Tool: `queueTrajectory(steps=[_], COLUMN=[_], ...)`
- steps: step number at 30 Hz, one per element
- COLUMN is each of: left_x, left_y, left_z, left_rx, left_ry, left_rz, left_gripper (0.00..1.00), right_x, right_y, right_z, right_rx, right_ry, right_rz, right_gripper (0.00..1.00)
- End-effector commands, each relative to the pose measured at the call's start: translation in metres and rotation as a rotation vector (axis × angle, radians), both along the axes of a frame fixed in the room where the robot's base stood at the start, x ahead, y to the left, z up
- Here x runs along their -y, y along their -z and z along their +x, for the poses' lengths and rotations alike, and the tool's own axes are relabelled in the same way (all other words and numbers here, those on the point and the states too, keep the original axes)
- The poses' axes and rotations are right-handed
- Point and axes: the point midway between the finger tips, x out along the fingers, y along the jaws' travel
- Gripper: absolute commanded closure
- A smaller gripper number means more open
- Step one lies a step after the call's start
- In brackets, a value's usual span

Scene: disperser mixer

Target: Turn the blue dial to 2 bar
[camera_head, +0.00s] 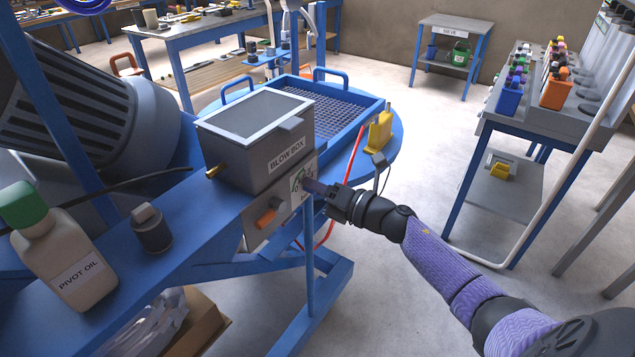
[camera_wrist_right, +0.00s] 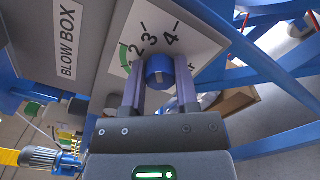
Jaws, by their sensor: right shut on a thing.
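The blue dial (camera_wrist_right: 160,70) sits on a white scale plate (camera_wrist_right: 190,42) under the blow box. In the right wrist view it lies between the two fingers of my right gripper (camera_wrist_right: 160,85), which is shut on it. The numbers 2, 3 and 4 show, with a green arc beside the 2; the fingers hide other parts of the scale. A pale mark shows on the dial, but I cannot tell which number it points to. In the head view my right gripper (camera_head: 316,188) reaches the plate (camera_head: 301,178) from the right and covers the dial. My left gripper is not in view.
The grey blow box (camera_head: 255,150) stands above the plate. An orange switch (camera_head: 266,217) is left of the dial. A yellow device (camera_head: 379,132) with a cable stands to the right. A pivot oil bottle (camera_head: 62,245) is on the blue beam.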

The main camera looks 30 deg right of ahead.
Motion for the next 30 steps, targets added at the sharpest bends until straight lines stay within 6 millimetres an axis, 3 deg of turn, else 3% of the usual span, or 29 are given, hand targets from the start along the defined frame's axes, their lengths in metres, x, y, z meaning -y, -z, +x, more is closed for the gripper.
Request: queueTrajectory(steps=[15, 30], left_x=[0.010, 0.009], left_y=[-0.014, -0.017], left_z=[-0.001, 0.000], left_rx=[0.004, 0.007], left_ry=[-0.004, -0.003], left_rz=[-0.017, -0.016], left_gripper=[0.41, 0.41], right_x=[0.000, 0.001], right_y=[0.000, 0.002], right_z=[0.000, 0.000], right_rx=[-0.135, -0.167], right_ry=[0.000, 0.001], right_rz=[0.322, 0.400], right_gripper=[1.00, 1.00])
